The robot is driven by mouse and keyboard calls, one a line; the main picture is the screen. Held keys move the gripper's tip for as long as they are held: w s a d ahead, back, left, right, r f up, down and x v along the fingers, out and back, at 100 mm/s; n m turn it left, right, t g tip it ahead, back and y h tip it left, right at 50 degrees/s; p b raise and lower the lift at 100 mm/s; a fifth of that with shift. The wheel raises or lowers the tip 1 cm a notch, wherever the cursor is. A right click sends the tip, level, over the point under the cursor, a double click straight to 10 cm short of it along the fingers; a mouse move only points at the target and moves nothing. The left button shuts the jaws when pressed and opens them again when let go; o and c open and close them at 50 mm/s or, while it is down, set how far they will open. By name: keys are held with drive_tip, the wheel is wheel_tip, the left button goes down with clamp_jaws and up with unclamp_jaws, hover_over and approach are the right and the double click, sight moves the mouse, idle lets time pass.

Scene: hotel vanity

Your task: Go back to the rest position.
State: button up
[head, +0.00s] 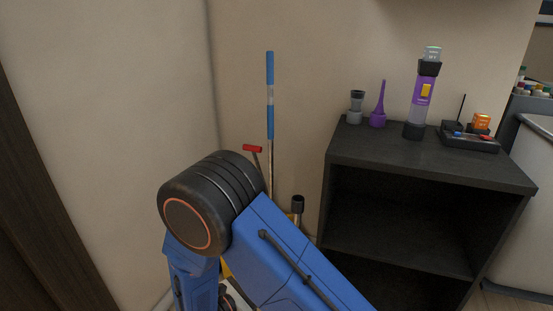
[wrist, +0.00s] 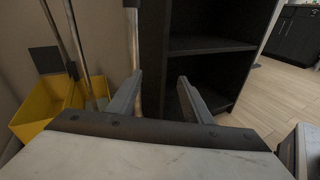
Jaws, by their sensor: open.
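My gripper (wrist: 158,95) shows in the wrist view with its two grey fingers apart and nothing between them. It faces the black shelf unit (wrist: 212,46) and a pole left of it. In the head view my blue arm fills the lower middle and hides the gripper. The arm is bent in front of the wall corner, left of the shelf unit (head: 430,164).
A yellow bucket (wrist: 42,108) with mop poles stands at the left in the wrist view. A blue-handled pole (head: 270,95) leans in the corner. A purple flashlight (head: 421,100), a purple cone (head: 379,107) and a black tray (head: 468,140) stand on the shelf top. Wooden floor (wrist: 270,85) is clear at right.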

drive_tip(key=s+d+r+m+g+y, duration=0.1)
drive_tip(key=s+d+r+m+g, duration=0.1)
drive_tip(key=d+r+m+g, duration=0.75)
drive_tip(key=s+d+r+m+g+y, duration=0.1)
drive_tip(key=s+d+r+m, duration=0.15)
drive_tip(key=d+r, duration=0.75)
drive_tip(key=s+d+r+m+t+y, duration=0.1)
drive_tip(key=s+d+r+m+y, duration=0.3)
drive_tip(key=s+d+m+y, duration=0.1)
drive_tip(key=s+d+r+m+t+y, duration=0.2)
drive_tip(key=s+d+m+y, duration=0.3)
drive_tip(key=s, duration=0.6)
drive_tip(key=shift+s+d+r+m, duration=0.2)
drive_tip(key=shift+d+r+m, duration=0.9)
drive_tip(key=shift+m, duration=0.8)
drive_tip(key=shift+d+f+t, duration=0.2)
drive_tip(key=shift+t, duration=0.05)
